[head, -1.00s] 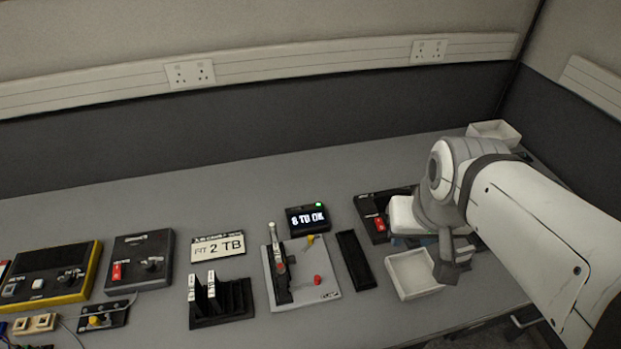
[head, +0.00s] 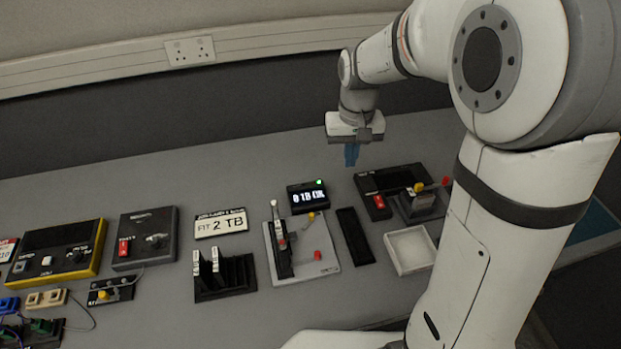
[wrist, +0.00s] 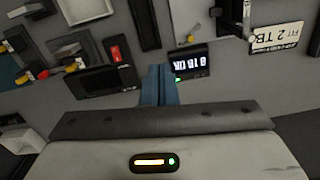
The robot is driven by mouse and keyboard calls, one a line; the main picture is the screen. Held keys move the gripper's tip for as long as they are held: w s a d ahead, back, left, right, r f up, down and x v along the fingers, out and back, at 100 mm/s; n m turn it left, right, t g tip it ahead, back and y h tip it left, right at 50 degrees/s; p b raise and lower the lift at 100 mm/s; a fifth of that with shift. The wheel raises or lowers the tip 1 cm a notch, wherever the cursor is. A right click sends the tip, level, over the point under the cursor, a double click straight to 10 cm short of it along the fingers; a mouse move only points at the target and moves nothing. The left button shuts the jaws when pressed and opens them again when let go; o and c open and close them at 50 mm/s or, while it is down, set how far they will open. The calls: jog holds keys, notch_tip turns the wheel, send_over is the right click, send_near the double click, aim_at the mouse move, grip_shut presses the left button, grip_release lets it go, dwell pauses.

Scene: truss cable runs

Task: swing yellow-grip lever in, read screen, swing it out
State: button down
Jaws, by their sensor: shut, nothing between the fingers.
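A grey plate (head: 300,268) in mid-table carries an upright silver-handled lever (head: 275,212), a yellow grip (head: 311,216) and a red grip (head: 317,255). A small black screen (head: 307,197) stands behind it with a green light. Its white text looks like "0 TB OK", with the first character unclear; the screen also shows inverted in the wrist view (wrist: 188,65). Another black fixture (head: 391,179) at the right has a yellow grip (head: 418,187) and a red one. My gripper (head: 351,156) is shut and empty, above the bench behind the screen; its blue fingers show in the wrist view (wrist: 158,82).
A "FIT 2 TB" sign (head: 220,223) stands left of the screen, with a black slotted holder (head: 228,280) in front. A black tray (head: 355,236) and a white tray (head: 411,250) lie right of the plate. Several panels fill the left. The bench behind the screen is clear.

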jog(key=w+a+f+g, duration=0.1)
jog(key=w+a+f, duration=0.3)
jog(key=w+f, duration=0.15)
jog(key=n+g+p, duration=0.1)
jog(key=g, duration=0.1)
send_over(310, 203)
notch_tip(310, 203, down, 9)
jog(key=shift+w+a+h, duration=0.15)
jog(key=shift+a+h, duration=0.25)
jog(key=shift+f, duration=0.1)
jog(key=b+x, duration=0.2)
jog(key=x, duration=0.3)
jog(key=b+x, duration=0.3)
jog(key=x, duration=0.2)
jog(key=shift+w, duration=0.25)
jog(key=shift+d, duration=0.1)
